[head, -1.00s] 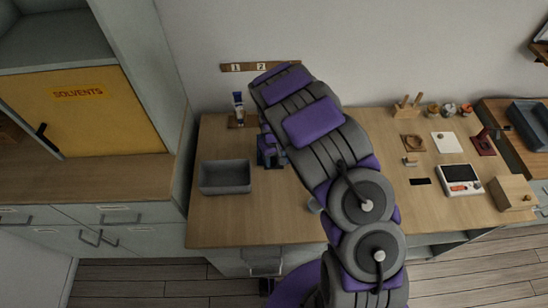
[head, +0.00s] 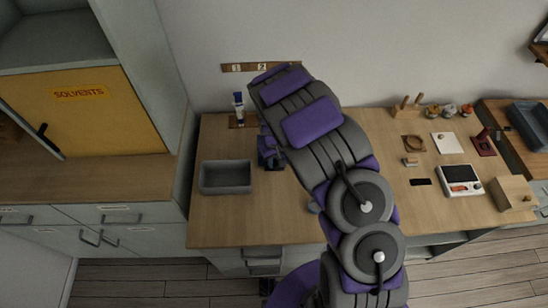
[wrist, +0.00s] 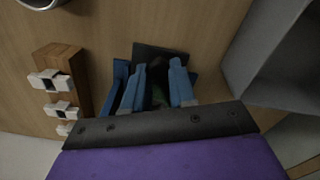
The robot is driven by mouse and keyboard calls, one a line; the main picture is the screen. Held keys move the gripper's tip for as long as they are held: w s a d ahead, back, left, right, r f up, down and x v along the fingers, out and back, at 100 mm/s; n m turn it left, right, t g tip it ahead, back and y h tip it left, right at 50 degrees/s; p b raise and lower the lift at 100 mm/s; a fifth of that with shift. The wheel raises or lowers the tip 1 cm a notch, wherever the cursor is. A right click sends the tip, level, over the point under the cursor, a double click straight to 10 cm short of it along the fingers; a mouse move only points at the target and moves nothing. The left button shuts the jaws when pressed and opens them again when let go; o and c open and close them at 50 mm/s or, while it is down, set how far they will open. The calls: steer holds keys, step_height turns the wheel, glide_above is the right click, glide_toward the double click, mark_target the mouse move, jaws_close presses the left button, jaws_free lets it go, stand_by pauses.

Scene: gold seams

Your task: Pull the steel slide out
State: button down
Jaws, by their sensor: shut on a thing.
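My gripper (wrist: 158,88) has blue fingers, shut on a dark part (wrist: 158,72) in the wrist view. That part stands over a dark, flat base (wrist: 155,52) on the wooden bench. The fingers hide most of it, so I cannot tell for certain whether it is the steel slide. In the head view my gripper (head: 270,158) is low over the bench, just right of a grey bin. My arm hides part of the bench there.
The open grey bin (head: 225,177) stands close beside my gripper. A wooden block with white pieces (wrist: 58,85) is on its other side in the wrist view. A white and blue tube (head: 239,104) stands behind. A scale-like device (head: 461,180) sits at the right.

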steer(key=s+p, duration=0.1)
steer(key=s, duration=0.6)
steer(key=shift+s, duration=0.4)
steer(key=c, duration=0.9)
jaws_free()
steer(key=shift+r, duration=0.1)
step_height(320, 180, up, 17)
steer(key=shift+w+a+r+p, duration=0.1)
steer(key=shift+p, duration=1)
